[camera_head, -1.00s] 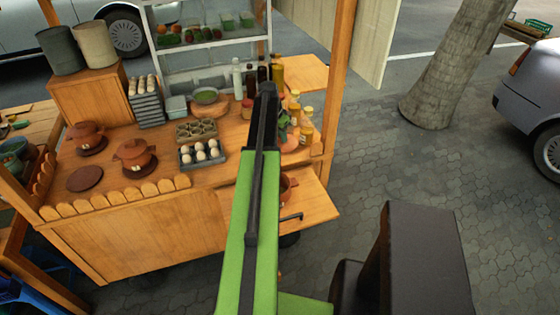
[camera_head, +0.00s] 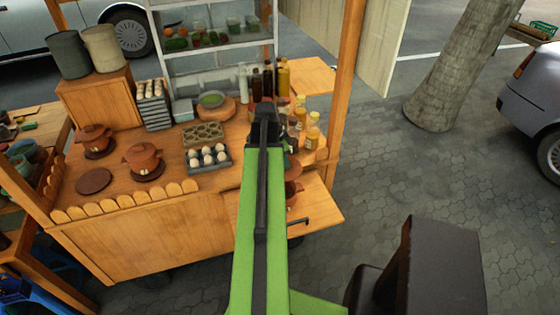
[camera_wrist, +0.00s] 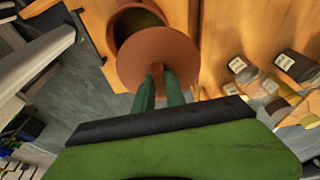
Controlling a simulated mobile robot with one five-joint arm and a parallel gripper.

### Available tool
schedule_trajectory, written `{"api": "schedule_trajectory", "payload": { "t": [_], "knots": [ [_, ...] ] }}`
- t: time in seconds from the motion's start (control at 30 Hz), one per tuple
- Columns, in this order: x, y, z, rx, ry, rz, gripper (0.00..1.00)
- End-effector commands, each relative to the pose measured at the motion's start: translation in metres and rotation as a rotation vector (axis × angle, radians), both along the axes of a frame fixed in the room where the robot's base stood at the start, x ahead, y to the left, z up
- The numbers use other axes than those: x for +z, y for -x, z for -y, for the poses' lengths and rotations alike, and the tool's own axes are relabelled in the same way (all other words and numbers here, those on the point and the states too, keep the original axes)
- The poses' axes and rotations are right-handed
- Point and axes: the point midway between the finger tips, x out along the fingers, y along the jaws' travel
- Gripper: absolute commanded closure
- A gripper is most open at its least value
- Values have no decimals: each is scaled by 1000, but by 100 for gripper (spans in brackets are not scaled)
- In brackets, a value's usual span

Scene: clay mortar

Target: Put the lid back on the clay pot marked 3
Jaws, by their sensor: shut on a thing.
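My gripper (camera_wrist: 160,78) is shut on a round brown clay lid (camera_wrist: 158,52), gripping it at its middle. The lid is in front of an open clay pot (camera_wrist: 122,27) in the wrist view and hides part of its mouth. I cannot tell whether they touch. In the head view this pot (camera_head: 294,188) stands on the low wooden shelf at the cart's right, partly behind my green arm. The lid and fingertips cannot be made out there. No number is readable on the pot.
Two lidded clay pots (camera_head: 94,138) (camera_head: 144,158) and a flat brown disc (camera_head: 94,181) are on the counter (camera_head: 125,205). An egg tray (camera_head: 208,158) and glass bottles (camera_head: 313,131) stand near my arm. Bottles also show right of the lid in the wrist view (camera_wrist: 243,70).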

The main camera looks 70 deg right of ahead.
Motion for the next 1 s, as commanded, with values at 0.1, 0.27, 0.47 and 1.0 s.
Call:
{"api": "schedule_trajectory", "payload": {
  "t": [0.1,0.27,0.47,1.0],
  "knots": [
    [8,-1,-36,-45,3,-3,100],
    [8,-3,-43,-64,4,-3,100],
    [2,-3,-42,-63,4,-3,100],
    [-53,-4,-41,-60,3,-4,100]
  ]
}}
